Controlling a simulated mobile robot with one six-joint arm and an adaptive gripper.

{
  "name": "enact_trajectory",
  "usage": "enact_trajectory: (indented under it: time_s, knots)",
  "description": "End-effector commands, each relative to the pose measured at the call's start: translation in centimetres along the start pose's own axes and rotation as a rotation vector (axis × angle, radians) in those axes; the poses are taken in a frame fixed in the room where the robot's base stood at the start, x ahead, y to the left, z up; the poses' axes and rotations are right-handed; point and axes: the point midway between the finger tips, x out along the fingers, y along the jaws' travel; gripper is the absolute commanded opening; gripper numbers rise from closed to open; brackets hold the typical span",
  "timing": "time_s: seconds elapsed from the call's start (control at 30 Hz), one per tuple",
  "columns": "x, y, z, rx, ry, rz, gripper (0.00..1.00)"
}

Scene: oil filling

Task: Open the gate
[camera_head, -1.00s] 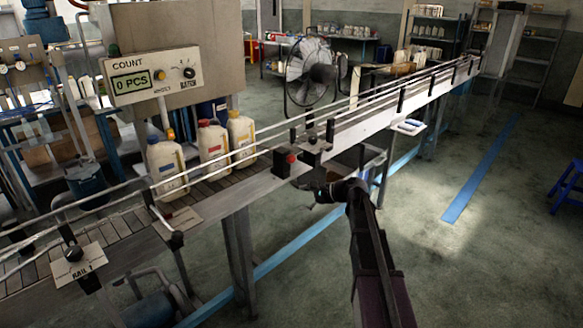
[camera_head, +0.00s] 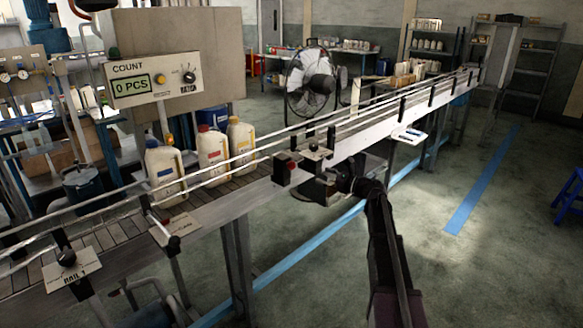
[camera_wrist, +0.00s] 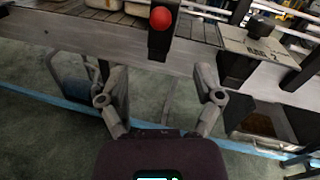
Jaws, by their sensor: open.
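A dark post with a red ball knob (camera_wrist: 161,20) stands at the conveyor's near side in the wrist view. In the head view it is a small dark block with a red spot (camera_head: 283,168), just right of the bottles. Which part is the gate is not clearly marked. My gripper (camera_wrist: 162,74) is open and empty, its two fingers spread below and on either side of the post, apart from the knob. In the head view my gripper (camera_head: 322,188) is dark and partly blurred, just below the conveyor's near edge.
White bottles with blue, red and yellow caps (camera_head: 212,153) stand on the conveyor (camera_head: 225,200) behind thin guide rails. The RAIL 2 plate (camera_wrist: 262,48) lies right of the post. A counter box (camera_head: 155,80) reads 0 PCS. The floor in front is free.

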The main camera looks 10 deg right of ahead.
Motion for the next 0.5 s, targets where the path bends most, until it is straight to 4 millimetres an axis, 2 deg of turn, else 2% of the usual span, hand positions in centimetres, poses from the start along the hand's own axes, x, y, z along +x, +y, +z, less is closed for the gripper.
enact_trajectory:
  time_s: [0.27, 0.5]
  knots:
    - [1.8, -0.1, 0.0, -0.001, 0.000, 0.002, 0.84]
    - [5.0, -0.1, -0.1, -0.001, 0.000, 0.002, 0.84]
